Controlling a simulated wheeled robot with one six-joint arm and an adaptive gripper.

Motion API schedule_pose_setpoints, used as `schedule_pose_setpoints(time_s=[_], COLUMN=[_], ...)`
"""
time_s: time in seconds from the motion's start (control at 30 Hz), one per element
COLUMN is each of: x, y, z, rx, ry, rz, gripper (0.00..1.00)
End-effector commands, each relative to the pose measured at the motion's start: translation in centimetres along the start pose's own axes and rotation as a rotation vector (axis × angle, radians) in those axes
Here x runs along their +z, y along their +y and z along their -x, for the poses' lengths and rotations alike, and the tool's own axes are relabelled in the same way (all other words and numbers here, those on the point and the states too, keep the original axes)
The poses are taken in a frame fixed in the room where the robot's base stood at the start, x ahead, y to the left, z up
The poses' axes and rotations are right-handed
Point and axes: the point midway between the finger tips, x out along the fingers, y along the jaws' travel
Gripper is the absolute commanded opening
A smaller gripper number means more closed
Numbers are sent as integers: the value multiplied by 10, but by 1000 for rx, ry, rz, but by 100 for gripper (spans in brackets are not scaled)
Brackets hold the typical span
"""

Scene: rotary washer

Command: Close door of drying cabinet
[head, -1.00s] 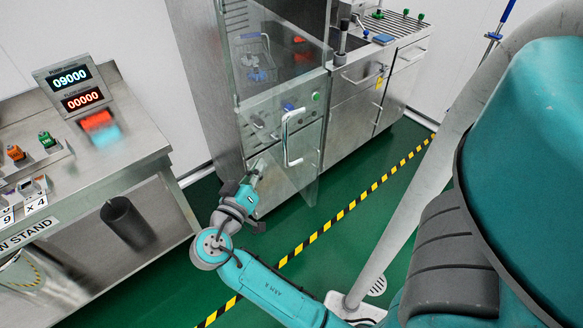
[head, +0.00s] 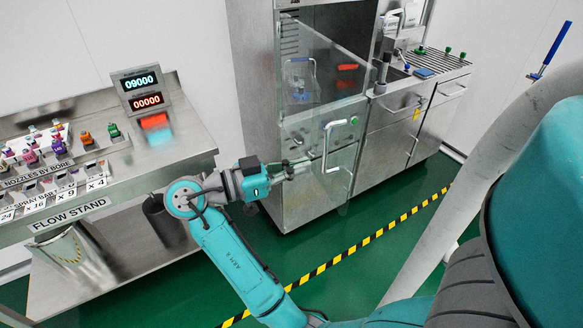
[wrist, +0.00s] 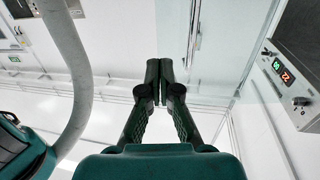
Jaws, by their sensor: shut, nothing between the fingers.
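The drying cabinet (head: 255,110) is a tall steel unit in the middle of the head view. Its clear glass door (head: 318,85) stands ajar, swung out toward me, with a pale vertical bar handle (head: 337,150) near its free edge. My gripper (head: 306,167) is shut and empty, low at the door and just left of the handle. I cannot tell whether the fingertips touch the glass. In the wrist view the closed fingers (wrist: 160,78) point ahead, with clear glass (wrist: 213,40) close on their right.
The flow stand (head: 180,130) with displays and nozzles is on the left, near my arm. A steel sink counter (head: 405,115) adjoins the cabinet on the right. The green floor with a yellow-black stripe (head: 350,248) is open in front. A control panel (wrist: 287,72) shows at right in the wrist view.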

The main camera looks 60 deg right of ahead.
Motion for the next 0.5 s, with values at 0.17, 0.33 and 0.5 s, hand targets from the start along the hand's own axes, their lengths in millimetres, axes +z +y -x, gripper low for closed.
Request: schedule_pose_setpoints(time_s=[0.17,0.33,0.5], x=[0,0,0], y=[1,1,0], z=[-35,-65,-87], rx=[3,3,0], ry=[-1,1,0], rz=[0,1,0], gripper=[0,0,0])
